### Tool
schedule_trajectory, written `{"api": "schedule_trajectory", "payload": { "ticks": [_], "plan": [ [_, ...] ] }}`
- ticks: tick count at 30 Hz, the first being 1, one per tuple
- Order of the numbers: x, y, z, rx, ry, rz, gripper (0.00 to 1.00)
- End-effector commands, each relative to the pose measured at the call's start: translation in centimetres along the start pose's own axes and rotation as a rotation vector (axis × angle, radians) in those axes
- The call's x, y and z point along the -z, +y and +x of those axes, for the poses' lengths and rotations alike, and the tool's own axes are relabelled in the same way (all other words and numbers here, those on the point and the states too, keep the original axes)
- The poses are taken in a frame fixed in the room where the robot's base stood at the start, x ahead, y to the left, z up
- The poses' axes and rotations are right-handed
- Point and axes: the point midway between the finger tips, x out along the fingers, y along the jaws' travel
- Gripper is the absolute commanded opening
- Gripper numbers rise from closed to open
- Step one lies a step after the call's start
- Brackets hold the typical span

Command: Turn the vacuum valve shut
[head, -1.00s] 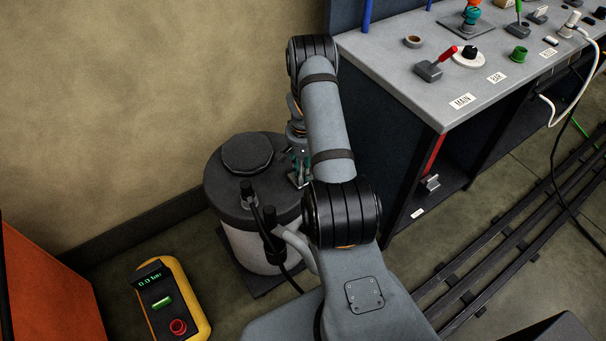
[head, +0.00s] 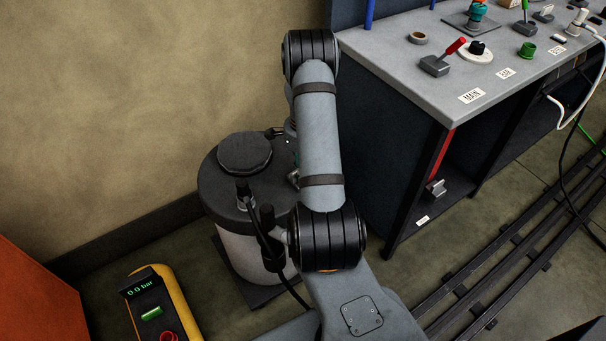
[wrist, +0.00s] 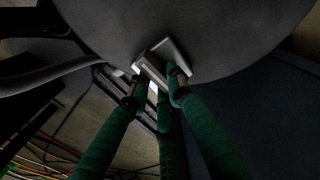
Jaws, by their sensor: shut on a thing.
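The vacuum pot (head: 215,190) is a pale drum with a dark round lid, standing on the floor left of the bench. My gripper (wrist: 160,78) has teal-wrapped fingers, which meet at a pale grey, block-like handle (wrist: 170,54) against the dark round surface in the wrist view. It is shut on this handle, which I take to be the valve's. In the head view my own arm hides most of the gripper and the handle, at the right side of the pot. How far the valve is turned cannot be seen.
Hoses and black fittings (head: 268,235) rise from the pot's front. A yellow gauge box (head: 178,300) reading 0.0 bar lies at the lower left. The bench (head: 395,70) with a red-handled lever (head: 453,47) stands close to my arm's right. Rails (head: 500,255) cross the floor.

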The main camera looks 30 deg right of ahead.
Motion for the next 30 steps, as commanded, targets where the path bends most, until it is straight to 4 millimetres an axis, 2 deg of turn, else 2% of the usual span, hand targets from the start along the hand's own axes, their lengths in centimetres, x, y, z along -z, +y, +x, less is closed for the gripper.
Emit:
{"api": "schedule_trajectory", "payload": {
  "ticks": [9, 24, 25, 30],
  "plan": [
    [-0.05, -0.01, 0.05, 0.0, 0.0, 0.1, 0.0],
    [-0.04, 0.0, -0.05, 0.0, 0.0, 0.118, 0.0],
    [-0.04, -0.01, -0.05, 0.0, 0.0, 0.117, 0.21],
    [-0.04, -0.01, -0.04, 0.0, 0.0, 0.116, 0.31]
  ]
}}
